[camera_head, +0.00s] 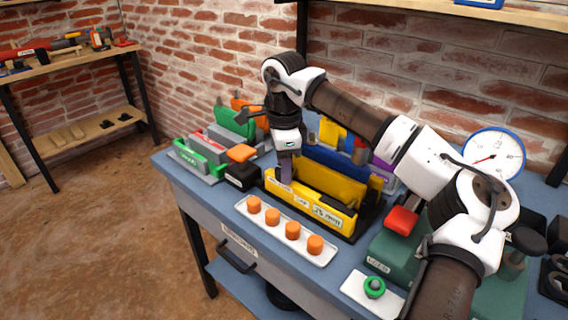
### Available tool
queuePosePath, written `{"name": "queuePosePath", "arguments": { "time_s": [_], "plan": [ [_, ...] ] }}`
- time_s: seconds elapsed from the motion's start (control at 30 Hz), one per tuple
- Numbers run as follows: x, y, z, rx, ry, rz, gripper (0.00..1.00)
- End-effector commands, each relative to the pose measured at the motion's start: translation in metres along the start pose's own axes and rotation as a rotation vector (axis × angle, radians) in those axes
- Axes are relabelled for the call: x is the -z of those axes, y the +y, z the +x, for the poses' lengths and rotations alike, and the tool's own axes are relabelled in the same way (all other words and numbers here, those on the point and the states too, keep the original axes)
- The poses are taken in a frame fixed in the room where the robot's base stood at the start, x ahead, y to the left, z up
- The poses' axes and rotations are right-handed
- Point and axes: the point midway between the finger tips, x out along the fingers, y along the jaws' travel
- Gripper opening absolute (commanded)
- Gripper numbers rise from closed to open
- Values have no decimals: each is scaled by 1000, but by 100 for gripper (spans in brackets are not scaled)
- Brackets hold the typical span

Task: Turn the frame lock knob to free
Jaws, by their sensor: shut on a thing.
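My gripper (286,150) points down at the left end of the yellow frame (311,205) on the blue bench. It is shut on a narrow upright purple-grey piece (286,172), which stands at that end of the frame. I cannot tell whether this piece is the frame lock knob, and no other knob shows clearly on the frame. The frame's front carries small labels that are too small to read surely. My gripper hides part of the frame's left end.
A white tray (272,225) with several orange cylinders lies in front of the frame. A black block with an orange top (241,163) and green and grey holders (203,155) stand left. A green box with a red top (401,222), a green button (374,287) and a dial (493,156) are right.

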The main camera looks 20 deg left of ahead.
Motion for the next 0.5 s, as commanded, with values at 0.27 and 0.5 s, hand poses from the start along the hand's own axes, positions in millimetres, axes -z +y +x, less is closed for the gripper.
{"name": "queuePosePath", "arguments": {
  "time_s": [0.27,0.5],
  "plan": [
    [0,0,-2,-1,1,-223,15],
    [0,0,-2,0,1,-452,15]
  ]
}}
